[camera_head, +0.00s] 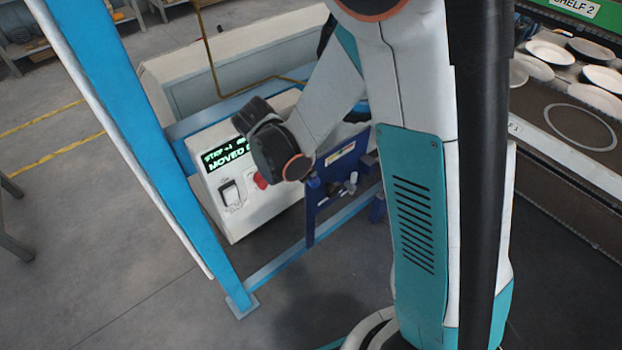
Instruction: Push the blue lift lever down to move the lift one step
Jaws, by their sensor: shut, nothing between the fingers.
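A blue bracket plate (336,163) with a pale label stands beside the control box, behind my arm. Small grey and dark fittings (349,184) sit at its front. A slim blue upright (310,216) hangs down at its left edge; I cannot tell whether this is the lift lever or part of the frame. My arm comes down from the top, and its dark end joint covers the box's right side. I cannot make out my gripper's fingers, nor whether they touch the lever. The box's display (226,155) shows green text reading "STEP +1" and "MOVED", partly covered.
The white control box (244,208) carries a red button (260,181) and a rocker switch (230,194). A blue post (140,140) rises at left. The floor at lower left is clear.

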